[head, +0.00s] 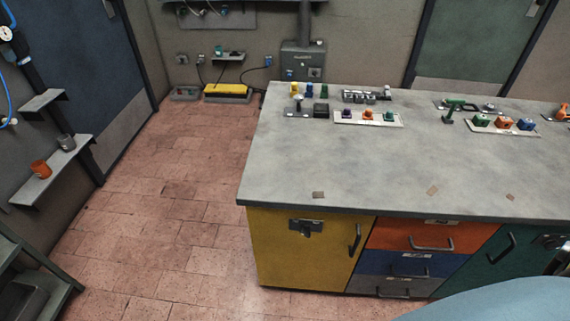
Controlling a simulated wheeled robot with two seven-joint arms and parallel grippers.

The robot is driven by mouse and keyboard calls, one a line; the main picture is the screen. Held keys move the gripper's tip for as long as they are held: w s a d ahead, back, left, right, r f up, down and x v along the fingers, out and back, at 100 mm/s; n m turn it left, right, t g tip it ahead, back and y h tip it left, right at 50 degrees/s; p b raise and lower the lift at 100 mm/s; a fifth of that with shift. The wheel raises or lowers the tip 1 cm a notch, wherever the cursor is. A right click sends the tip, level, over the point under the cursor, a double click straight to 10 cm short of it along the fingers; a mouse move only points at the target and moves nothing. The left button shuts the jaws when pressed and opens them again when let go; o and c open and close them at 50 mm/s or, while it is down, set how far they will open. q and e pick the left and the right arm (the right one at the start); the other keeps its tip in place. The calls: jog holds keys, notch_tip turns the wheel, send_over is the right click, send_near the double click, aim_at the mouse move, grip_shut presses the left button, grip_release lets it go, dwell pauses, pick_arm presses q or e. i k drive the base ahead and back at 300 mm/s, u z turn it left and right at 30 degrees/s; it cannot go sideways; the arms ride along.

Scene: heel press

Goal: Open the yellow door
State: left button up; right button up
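The yellow door (285,252) is the left front panel of the grey-topped workbench (345,165). It looks shut, flush with the front. A dark vertical handle (355,240) sits near its right edge. A metal latch plate (306,227) is mounted near its top middle. Neither of my grippers is in the head view.
Right of the door are an orange drawer (398,237), a blue drawer (385,264) and a grey drawer below, then a green door (490,262). Small parts stand along the bench's back. Tiled floor (160,230) left of the bench is clear. Shelves line the left wall.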

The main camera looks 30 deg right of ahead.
aim_at(326, 260)
jog(key=u, duration=0.3)
jog(key=k, duration=0.1)
jog(key=z, duration=1.35)
